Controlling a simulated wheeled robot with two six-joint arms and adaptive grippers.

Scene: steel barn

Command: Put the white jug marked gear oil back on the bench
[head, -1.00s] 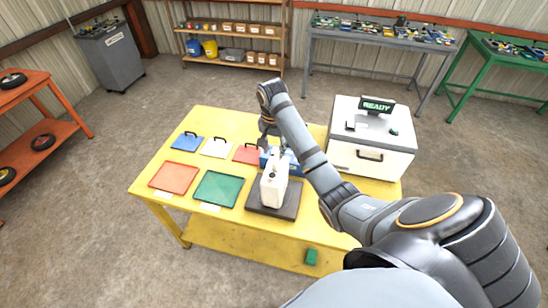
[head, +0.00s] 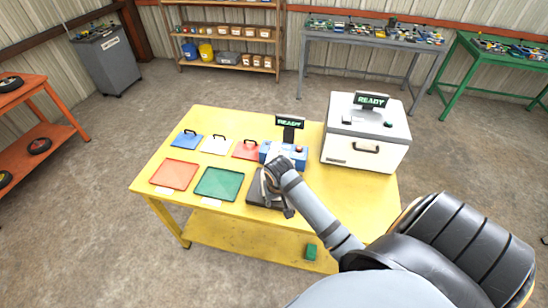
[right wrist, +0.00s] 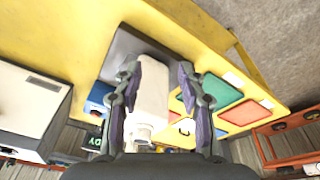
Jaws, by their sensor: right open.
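The white jug (right wrist: 151,98) shows in the right wrist view between the two fingers of my right gripper (right wrist: 161,68). The fingers stand apart on either side of it, with a visible gap on the right side. The jug is over the dark plate (right wrist: 124,46) of the blue device on the yellow bench (head: 340,222). No marking is readable on it. In the head view my right wrist and gripper hide most of the jug, and the dark plate (head: 254,201) shows beside them. My left gripper is out of view.
A blue device (head: 296,158) with a READY display stands behind the plate. A white lidded box (head: 362,155) stands at the bench's right. Green (head: 219,184) and red (head: 175,174) trays and several small handled lids are on the left. The bench's right front is clear.

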